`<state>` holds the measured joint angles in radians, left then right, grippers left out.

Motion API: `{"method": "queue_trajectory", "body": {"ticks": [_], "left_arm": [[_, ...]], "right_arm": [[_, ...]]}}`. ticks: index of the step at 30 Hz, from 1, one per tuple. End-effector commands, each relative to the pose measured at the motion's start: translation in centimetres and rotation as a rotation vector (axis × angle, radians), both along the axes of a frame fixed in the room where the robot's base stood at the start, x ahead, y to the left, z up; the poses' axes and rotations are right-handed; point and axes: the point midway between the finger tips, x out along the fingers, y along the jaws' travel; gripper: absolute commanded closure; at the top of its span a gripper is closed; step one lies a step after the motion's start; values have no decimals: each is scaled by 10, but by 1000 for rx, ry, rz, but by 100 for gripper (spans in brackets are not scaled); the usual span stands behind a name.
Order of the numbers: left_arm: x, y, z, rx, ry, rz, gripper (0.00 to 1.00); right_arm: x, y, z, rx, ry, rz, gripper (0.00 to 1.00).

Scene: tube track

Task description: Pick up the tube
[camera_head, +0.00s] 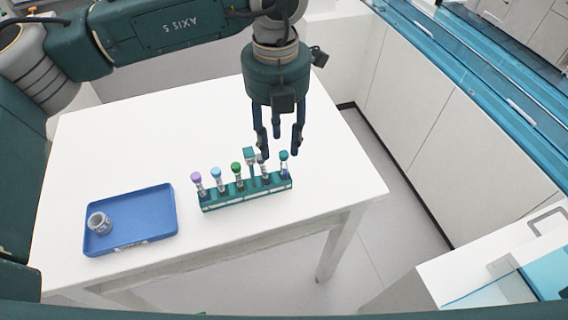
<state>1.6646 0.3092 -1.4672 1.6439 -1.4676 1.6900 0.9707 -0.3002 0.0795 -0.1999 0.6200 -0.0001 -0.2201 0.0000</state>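A green rack (247,195) stands on the white table and holds several upright tubes in a row. From left to right I see a purple-capped tube (198,181), a light-blue-capped tube (217,177), a green-capped tube (237,173), a dark-capped tube (264,171) and a teal-capped tube (284,161). My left gripper (280,150) points down over the rack's right end, fingers apart and empty. One fingertip partly hides the dark-capped tube's top; whether they touch, I cannot tell. My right gripper is not in view.
A blue tray (150,213) lies left of the rack, holding a small grey-white cylindrical item (99,223). A green post with a flat top (250,156) rises from the rack. The white table (330,185) is clear behind and right of the rack.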

Motion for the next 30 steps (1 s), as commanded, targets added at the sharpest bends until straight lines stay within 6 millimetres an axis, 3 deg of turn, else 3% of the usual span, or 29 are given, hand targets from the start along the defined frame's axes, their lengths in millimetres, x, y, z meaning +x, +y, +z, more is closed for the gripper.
{"method": "queue_trajectory", "body": {"ticks": [7,15,23,28,30], "left_arm": [[0,-4,-18,1,5,-2,62],[3,-9,-55,-1,3,-1,62],[3,-9,-60,-3,1,-2,62],[3,-9,-60,-3,1,-2,94],[3,-9,-60,-3,1,-2,98]], "right_arm": [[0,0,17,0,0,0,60],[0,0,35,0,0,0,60],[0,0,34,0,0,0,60],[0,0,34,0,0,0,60],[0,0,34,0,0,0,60]]}}
